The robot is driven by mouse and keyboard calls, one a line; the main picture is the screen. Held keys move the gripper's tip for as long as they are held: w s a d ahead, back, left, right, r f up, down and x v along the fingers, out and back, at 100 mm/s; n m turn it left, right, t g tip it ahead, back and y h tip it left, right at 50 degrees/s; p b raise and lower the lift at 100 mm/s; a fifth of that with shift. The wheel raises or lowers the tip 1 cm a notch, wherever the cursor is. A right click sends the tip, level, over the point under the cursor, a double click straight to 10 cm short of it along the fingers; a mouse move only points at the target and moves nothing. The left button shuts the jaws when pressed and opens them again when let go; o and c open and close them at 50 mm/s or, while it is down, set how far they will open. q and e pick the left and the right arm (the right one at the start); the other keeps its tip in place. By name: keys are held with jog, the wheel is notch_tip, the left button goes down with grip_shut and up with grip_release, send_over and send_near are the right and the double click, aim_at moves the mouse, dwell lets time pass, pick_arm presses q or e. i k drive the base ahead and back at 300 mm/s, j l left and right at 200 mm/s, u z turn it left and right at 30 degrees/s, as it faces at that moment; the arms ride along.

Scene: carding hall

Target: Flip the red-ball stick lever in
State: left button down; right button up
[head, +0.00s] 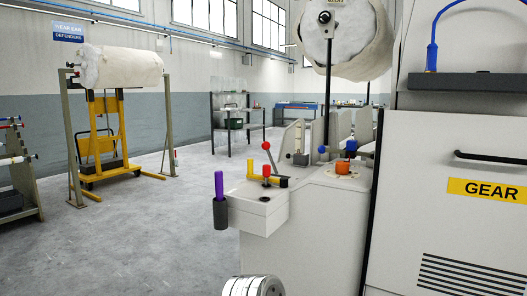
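The red-ball stick lever (271,157) stands on the pale control box of the machine, near the middle of the head view. Its red ball is at the top of a thin dark stick, which leans up and to the left.
A purple handle (219,185) stands in a dark holder at the box's left corner. A blue ball (322,149) and an orange knob (343,166) are to the right. The grey machine cabinet (450,215) fills the right side.

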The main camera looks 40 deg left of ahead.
aim_at(266, 146)
jog(key=u, duration=1.25)
jog(key=i+j+u, duration=0.15)
jog(key=i+u, duration=0.55)
jog(key=u, duration=0.2)
jog(key=i+j+u, duration=0.1)
jog(key=i+u, duration=0.65)
jog(key=i+z, duration=0.25)
jog(key=i, duration=0.2)
jog(key=i+j+z, duration=0.2)
jog(key=i, duration=0.3)
jog(key=i+z, duration=0.2)
jog(key=z, duration=0.2)
jog(key=i+j+z, duration=0.1)
jog(key=z, duration=0.3)
jog(key=i+j+z, duration=0.15)
jog(key=i+z, duration=0.25)
jog(key=j+z, duration=0.2)
jog(key=z, duration=0.2)
jog(key=i+j+z, duration=0.3)
jog(key=j+z, duration=0.25)
jog(key=j, duration=0.15)
jog(key=i+j+z, duration=0.15)
jog(key=j+z, duration=0.15)
jog(key=i+l, duration=0.1)
jog(key=l, duration=0.25)
